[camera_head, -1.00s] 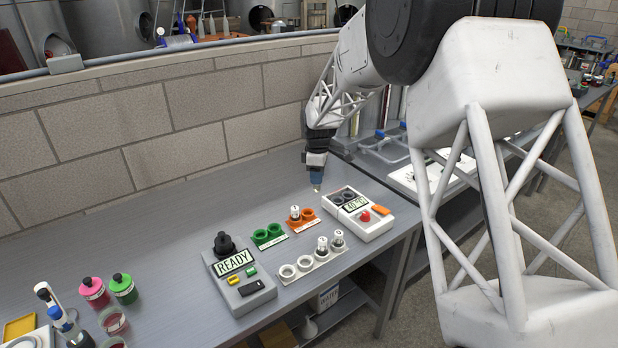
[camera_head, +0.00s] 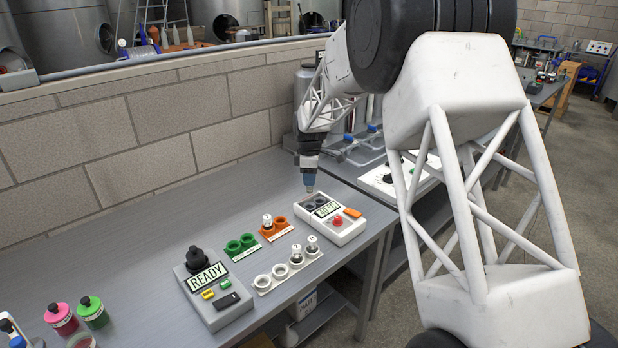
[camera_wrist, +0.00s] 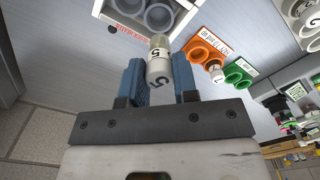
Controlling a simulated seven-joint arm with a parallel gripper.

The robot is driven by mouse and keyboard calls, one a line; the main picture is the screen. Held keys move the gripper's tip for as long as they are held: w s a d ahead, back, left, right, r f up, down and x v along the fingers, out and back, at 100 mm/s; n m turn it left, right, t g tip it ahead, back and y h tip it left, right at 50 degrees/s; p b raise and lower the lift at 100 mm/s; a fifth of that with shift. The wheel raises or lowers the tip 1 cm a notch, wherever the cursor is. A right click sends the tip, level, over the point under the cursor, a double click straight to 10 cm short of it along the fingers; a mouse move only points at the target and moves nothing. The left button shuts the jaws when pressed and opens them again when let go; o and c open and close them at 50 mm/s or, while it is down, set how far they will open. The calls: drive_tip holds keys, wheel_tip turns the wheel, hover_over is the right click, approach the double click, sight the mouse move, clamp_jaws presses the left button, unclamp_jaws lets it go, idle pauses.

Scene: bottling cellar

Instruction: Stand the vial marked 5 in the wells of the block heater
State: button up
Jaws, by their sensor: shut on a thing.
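My gripper (camera_wrist: 160,83) is shut on the white-banded vial (camera_wrist: 160,70) marked 5, seen in the wrist view between the blue fingers. In the head view my gripper (camera_head: 309,184) points down just over the back end of the block heater (camera_head: 345,232), and the vial is barely visible at its tip. The heater is a white box with a lit display, a red knob and an orange button. Its two dark wells (camera_head: 313,203) look empty; they also show in the wrist view (camera_wrist: 158,17), just beyond the vial's end. The vial appears above the wells, not in them.
Left of the heater, an orange rack (camera_head: 281,233) holds one vial and a green rack (camera_head: 240,257) looks empty. A white rack (camera_head: 265,291) holds two vials. A grey READY device (camera_head: 218,308) stands further left. The bench behind is clear.

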drive_tip(key=shift+f, duration=1.95)
drive_tip(key=shift+f, duration=2.2)
idle(1.9)
drive_tip(key=o, duration=1.5)
drive_tip(key=shift+r, duration=0.1)
drive_tip(key=shift+r, duration=2.9)
